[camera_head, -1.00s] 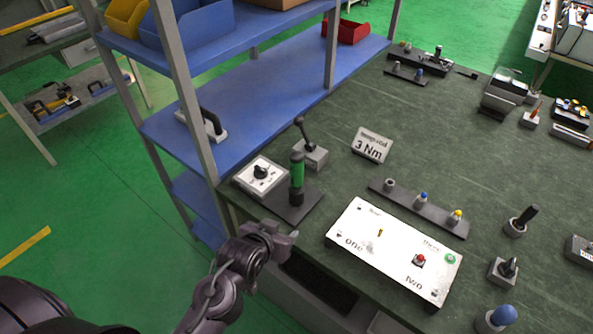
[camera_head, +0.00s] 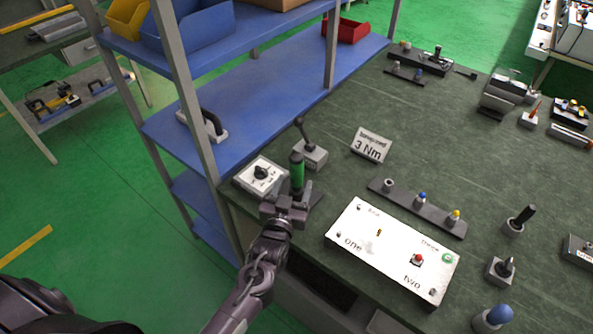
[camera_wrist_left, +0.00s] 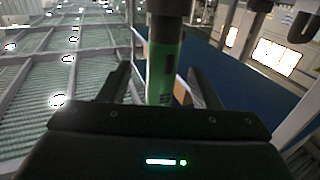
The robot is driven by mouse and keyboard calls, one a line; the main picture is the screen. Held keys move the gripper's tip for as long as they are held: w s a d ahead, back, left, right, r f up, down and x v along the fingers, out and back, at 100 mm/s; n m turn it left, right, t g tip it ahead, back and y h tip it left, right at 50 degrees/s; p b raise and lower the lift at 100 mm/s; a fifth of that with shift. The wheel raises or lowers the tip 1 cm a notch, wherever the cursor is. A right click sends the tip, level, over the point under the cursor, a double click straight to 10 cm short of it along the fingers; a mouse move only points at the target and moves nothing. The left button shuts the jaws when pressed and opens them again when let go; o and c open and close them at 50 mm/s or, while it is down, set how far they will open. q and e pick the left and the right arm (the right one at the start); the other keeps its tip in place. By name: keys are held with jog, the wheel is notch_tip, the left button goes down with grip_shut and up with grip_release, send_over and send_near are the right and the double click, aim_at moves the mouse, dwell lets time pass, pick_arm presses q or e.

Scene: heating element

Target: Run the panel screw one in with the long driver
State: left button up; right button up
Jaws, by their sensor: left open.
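The long driver, with a green handle (camera_head: 297,170) and a dark top, stands upright on a dark base plate at the left end of the bench. My left gripper (camera_head: 286,206) is open just in front of it. In the left wrist view the green handle (camera_wrist_left: 162,75) stands between the two spread fingers of the gripper (camera_wrist_left: 160,85), and I cannot tell if they touch it. The white panel (camera_head: 393,248), marked one, two and three, lies to the right. My right gripper is not in view.
A white dial box (camera_head: 262,175) and a lever block (camera_head: 311,153) stand close to the driver. A 3 Nm sign (camera_head: 371,146) and a dark strip with bits (camera_head: 418,208) lie behind the panel. The shelf post (camera_head: 191,110) rises at the left.

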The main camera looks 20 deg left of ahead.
aim_at(295, 179)
pick_arm(q)
jog(key=w, duration=0.1)
jog(key=w+p, duration=0.1)
jog(key=w, duration=0.1)
jog(key=shift+w+a+r, duration=0.2)
jog(key=shift+w, duration=0.1)
jog(key=shift+w+f, duration=0.15)
jog(key=shift+w, duration=0.15)
grip_shut()
